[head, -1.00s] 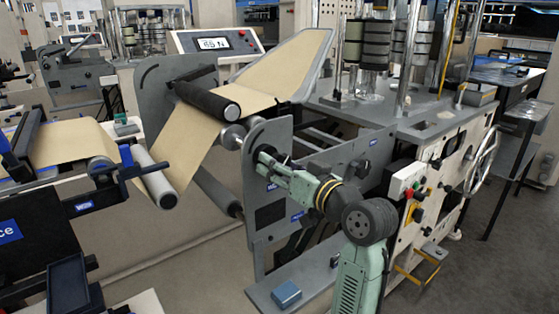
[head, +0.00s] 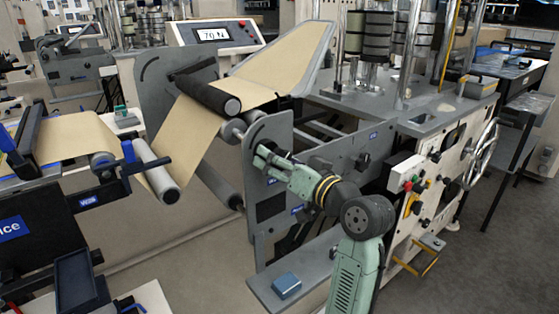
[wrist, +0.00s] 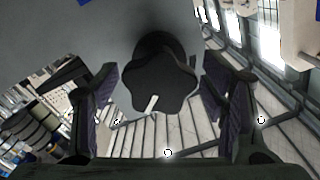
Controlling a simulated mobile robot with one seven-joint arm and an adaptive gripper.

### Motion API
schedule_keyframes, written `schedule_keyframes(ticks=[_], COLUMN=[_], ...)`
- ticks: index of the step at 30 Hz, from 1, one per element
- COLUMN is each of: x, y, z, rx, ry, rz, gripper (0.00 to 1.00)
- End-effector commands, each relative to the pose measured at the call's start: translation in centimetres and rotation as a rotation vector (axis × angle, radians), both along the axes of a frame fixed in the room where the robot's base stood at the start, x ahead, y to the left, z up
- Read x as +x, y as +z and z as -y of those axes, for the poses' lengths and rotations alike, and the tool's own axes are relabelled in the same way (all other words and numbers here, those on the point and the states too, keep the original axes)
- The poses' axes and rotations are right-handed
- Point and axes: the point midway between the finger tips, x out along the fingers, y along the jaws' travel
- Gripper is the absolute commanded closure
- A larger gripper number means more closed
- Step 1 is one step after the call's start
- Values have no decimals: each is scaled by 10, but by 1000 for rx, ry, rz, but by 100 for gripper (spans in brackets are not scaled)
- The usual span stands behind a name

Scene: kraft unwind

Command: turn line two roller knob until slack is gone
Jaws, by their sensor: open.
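The dark lobed knob (wrist: 160,85), with a white mark on its lower part, shows in the wrist view against a grey plate. My gripper (wrist: 160,95) is open, one finger on each side of the knob, with gaps between fingers and knob. In the head view my gripper (head: 262,160) is at the grey side plate (head: 268,208) and hides the knob. The tan paper web (head: 193,130) runs flat from the lower grey roller (head: 157,172) up to the black roller (head: 208,93). The display (head: 213,34) reads 70 N.
A grey shelf (head: 320,265) with a small blue box (head: 287,286) lies below my arm. The machine's control box (head: 408,174) and handwheel (head: 482,153) stand to the right. Grey floor is clear at the lower right.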

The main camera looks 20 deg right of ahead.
Motion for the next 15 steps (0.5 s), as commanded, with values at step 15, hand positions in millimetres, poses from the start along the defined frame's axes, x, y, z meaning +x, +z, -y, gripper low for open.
schedule_keyframes(ticks=[15], x=[-21], y=[0], z=[9], rx=[0], ry=[-4], rz=[1], gripper=[32])
